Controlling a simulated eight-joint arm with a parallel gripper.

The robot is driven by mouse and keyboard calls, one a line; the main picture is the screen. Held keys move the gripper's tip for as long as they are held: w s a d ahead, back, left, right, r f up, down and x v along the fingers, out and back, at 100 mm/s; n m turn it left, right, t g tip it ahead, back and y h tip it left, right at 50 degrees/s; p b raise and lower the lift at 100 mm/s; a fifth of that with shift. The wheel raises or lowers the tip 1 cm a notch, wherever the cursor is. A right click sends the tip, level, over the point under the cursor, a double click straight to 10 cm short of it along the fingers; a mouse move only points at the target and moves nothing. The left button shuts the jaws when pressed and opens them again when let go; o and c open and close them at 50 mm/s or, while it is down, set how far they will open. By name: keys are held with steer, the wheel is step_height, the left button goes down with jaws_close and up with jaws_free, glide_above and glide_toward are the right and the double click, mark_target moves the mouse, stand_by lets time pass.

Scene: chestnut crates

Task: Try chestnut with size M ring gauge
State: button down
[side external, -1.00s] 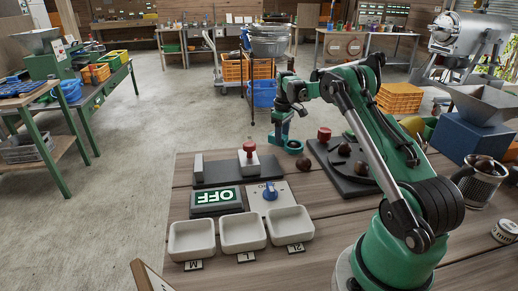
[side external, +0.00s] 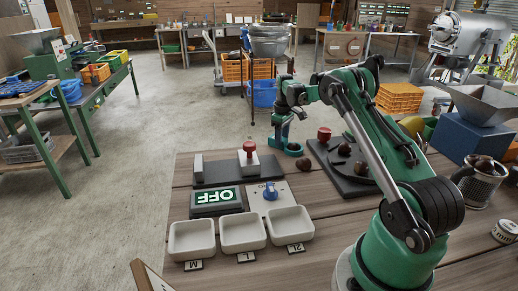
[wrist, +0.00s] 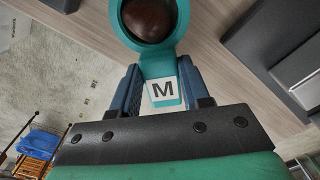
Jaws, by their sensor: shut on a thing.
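My gripper (side external: 283,122) is shut on the teal ring gauge (side external: 294,150), which hangs over the table. In the wrist view my gripper (wrist: 160,88) holds the gauge's handle between its two blue fingers. A white label marked M (wrist: 163,89) shows on the handle, and the ring (wrist: 171,42) is at the top edge, partly cut off. A dark brown chestnut (wrist: 149,16) shows inside the ring's outline; I cannot tell whether it is in the opening or beneath it. In the side view a chestnut (side external: 304,164) is just below and right of the ring.
Empty white trays labelled M (side external: 192,240), L (side external: 242,233) and 2L (side external: 290,225) line the front. Behind them are an OFF sign (side external: 216,200), a blue-knob box (side external: 271,192) and a red-topped device (side external: 249,160). A dark board (side external: 325,160) with chestnuts is at right.

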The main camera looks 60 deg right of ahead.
steer(key=shift+r, duration=0.15)
steer(key=shift+r, duration=3.35)
